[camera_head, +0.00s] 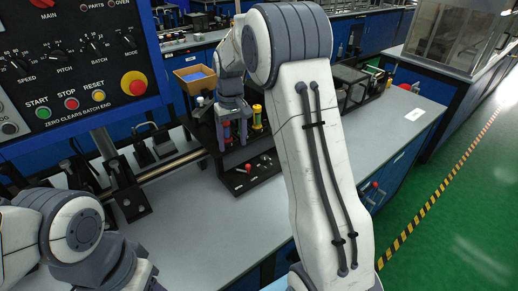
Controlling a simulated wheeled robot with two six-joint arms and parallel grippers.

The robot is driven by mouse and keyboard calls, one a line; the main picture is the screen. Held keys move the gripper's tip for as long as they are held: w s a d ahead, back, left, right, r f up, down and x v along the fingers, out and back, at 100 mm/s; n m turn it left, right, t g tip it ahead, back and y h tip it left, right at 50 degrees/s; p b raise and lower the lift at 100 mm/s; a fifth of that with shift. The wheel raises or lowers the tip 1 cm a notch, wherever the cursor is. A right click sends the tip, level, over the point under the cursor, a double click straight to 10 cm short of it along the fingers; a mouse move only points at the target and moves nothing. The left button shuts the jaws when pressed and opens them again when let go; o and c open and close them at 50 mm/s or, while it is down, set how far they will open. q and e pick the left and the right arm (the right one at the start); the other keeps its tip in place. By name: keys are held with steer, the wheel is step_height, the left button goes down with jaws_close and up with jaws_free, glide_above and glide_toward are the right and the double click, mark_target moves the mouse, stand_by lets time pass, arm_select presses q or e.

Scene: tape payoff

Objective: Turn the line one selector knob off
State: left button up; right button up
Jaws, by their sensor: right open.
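My right arm reaches up and over the bench, and its gripper (232,140) points down, open, above a black box (240,181) on the bench. The box has a small lever with a red tip (248,168) and small dark knobs on its face. No label on it is readable, so I cannot tell which knob is line one. The gripper's fingers overlap coloured cylinders in the picture; I cannot tell whether they touch. My left arm is folded at the lower left, and its gripper is not in view.
A blue control panel (60,92) with labelled knobs and buttons stands at the left. A yellow-capped cylinder (257,117) and a cardboard box with blue contents (196,78) are near the gripper. The grey bench top (200,235) is clear in front. A red-handled part (375,185) is at the right edge.

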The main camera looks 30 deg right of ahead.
steer(key=m, duration=0.2)
glide_above(264, 157)
step_height(264, 157, down, 4)
steer(key=r, duration=0.1)
steer(key=f+p, duration=0.1)
steer(key=f, duration=0.4)
steer(key=f+p, duration=0.1)
steer(key=f, duration=0.4)
steer(key=shift+s+f, duration=0.2)
steer(key=shift+f, duration=0.1)
jaws_close()
steer(key=shift+m, duration=0.4)
steer(key=m, duration=0.5)
steer(key=shift+m, duration=0.3)
steer(key=m, duration=0.5)
steer(key=shift+w+r+m, duration=0.1)
steer(key=shift+m, duration=0.2)
